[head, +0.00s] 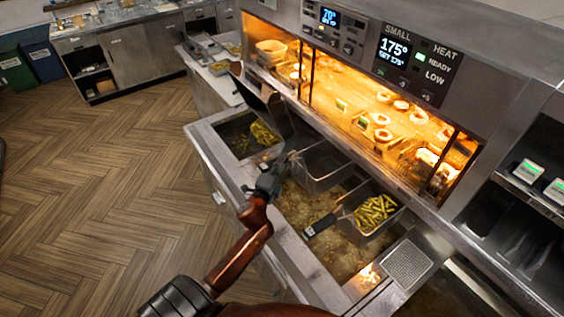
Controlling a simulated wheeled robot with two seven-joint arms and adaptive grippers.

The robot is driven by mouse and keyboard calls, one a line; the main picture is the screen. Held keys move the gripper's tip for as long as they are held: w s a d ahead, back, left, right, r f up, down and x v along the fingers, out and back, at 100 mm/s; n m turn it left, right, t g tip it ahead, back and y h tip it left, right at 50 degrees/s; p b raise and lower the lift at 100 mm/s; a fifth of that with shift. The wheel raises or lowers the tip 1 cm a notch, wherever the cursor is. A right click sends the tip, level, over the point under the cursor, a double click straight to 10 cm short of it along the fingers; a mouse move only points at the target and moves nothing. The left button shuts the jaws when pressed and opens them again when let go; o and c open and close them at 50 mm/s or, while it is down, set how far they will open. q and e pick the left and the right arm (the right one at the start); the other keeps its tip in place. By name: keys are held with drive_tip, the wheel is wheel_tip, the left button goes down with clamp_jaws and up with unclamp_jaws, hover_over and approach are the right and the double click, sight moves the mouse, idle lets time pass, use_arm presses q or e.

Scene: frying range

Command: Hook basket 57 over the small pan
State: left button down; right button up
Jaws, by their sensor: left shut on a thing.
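My left gripper (270,178) is shut on the handle of a wire basket (322,168) that looks empty. This basket is over the back part of the wide oil pan (290,207); I cannot tell whether it touches the rim. A second basket with fries (374,213) is at the right of the wide pan, its black handle (318,228) pointing left with a small label. The smaller pan (236,132) is at the left end, with fries (263,134) at its right side, partly behind a dark upright piece. No basket number is readable. My right gripper is out of view.
A lit warming shelf (385,118) with food runs behind the pans, under a panel with a "SMALL 175°" display (396,53). A perforated plate (407,264) lies right of the wide pan. The wooden floor (110,180) at the left is clear.

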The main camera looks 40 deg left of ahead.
use_arm(q)
drive_tip(key=c, duration=1.7)
unclamp_jaws()
drive_tip(key=shift+c, duration=0.2)
drive_tip(key=shift+f, duration=0.1)
drive_tip(key=v, duration=1.2)
